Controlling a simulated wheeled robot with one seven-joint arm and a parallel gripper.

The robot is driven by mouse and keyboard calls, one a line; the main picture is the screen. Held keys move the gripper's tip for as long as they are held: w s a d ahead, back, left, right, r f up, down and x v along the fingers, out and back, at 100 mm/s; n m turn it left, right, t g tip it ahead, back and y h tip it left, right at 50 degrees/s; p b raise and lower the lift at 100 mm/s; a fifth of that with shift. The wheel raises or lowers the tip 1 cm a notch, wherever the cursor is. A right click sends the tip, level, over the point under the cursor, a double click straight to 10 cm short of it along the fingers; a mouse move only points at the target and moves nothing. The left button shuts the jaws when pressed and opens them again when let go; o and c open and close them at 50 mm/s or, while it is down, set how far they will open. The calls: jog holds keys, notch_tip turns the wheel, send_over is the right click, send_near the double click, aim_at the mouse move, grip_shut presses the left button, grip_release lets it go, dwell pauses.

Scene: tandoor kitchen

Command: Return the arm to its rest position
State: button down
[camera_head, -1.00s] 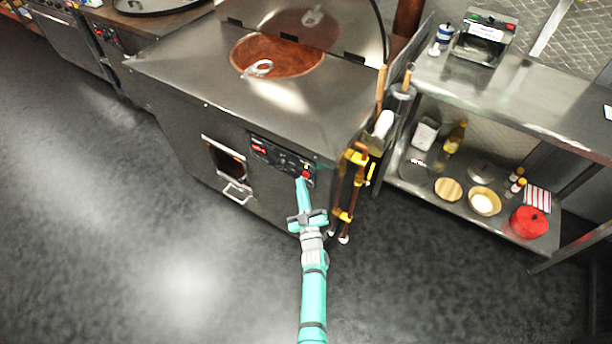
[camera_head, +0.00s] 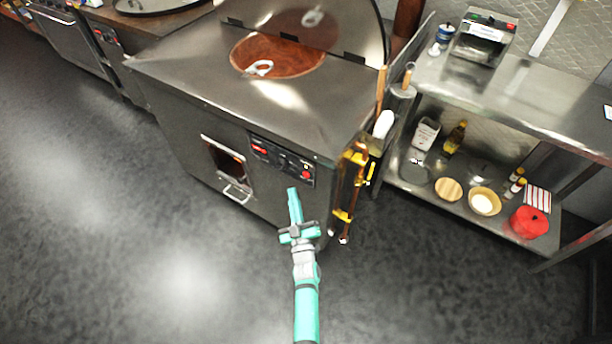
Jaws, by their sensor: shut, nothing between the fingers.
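My arm reaches up from the bottom middle of the view, teal with grey joints. My gripper (camera_head: 293,193) is shut and empty. It is in front of the tandoor's front panel, a little below the control panel (camera_head: 282,159) with its red button in the picture. A gap to the button shows in the picture; the true distance to the panel is hard to tell.
The steel tandoor (camera_head: 200,87) has its lid raised and a round clay opening (camera_head: 290,60). Floor at left is clear.

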dwell(0.7)
jog(key=s+a+f+m+g+h, duration=0.2)
jog(key=s+m, duration=0.2)
jog(key=s, duration=2)
jog(key=s+d+r+m+g, duration=0.1)
jog(key=s+r+g, duration=0.1)
jog(key=s+r, duration=0.5)
jog(key=s+d+r+m+g, duration=0.1)
jog(key=s+r, duration=0.6)
jog(key=s, duration=0.7)
jog(key=shift+s+d+r+m+g+h, duration=0.2)
jog(key=shift+s+r+m+g+h, duration=0.1)
jog(key=shift+s+m+g, duration=0.15)
jog(key=shift+w, duration=0.15)
